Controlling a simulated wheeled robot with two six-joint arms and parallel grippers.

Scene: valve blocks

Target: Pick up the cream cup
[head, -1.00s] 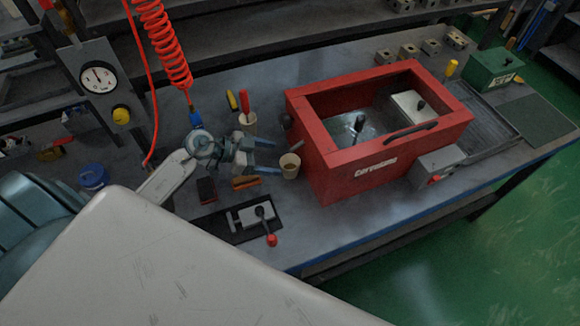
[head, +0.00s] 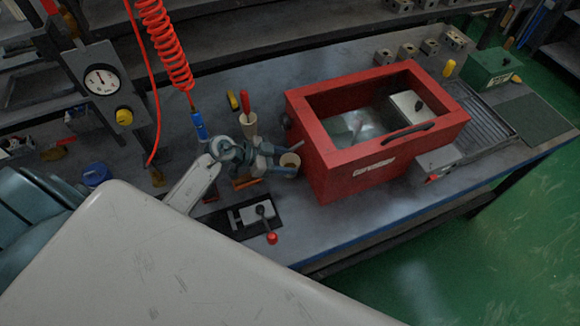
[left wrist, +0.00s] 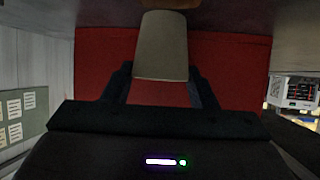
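The cream cup (head: 291,159) stands on the bench just left of the red box, its open top visible in the head view. My left gripper (head: 288,161) is at the cup, with one finger on each side of it. In the left wrist view the cup (left wrist: 162,48) sits between the two dark fingers (left wrist: 162,88), which are spread apart. I see no clear grip on it; the cup's lower part is partly hidden by a finger in the head view. My right gripper is not in view.
The red box (head: 345,165) stands close on the right of the cup. A holder with a red-handled tool (head: 248,124) is behind the gripper. A black plate with a red-knobbed lever (head: 262,218) lies in front. A red coiled hose (head: 168,50) hangs above.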

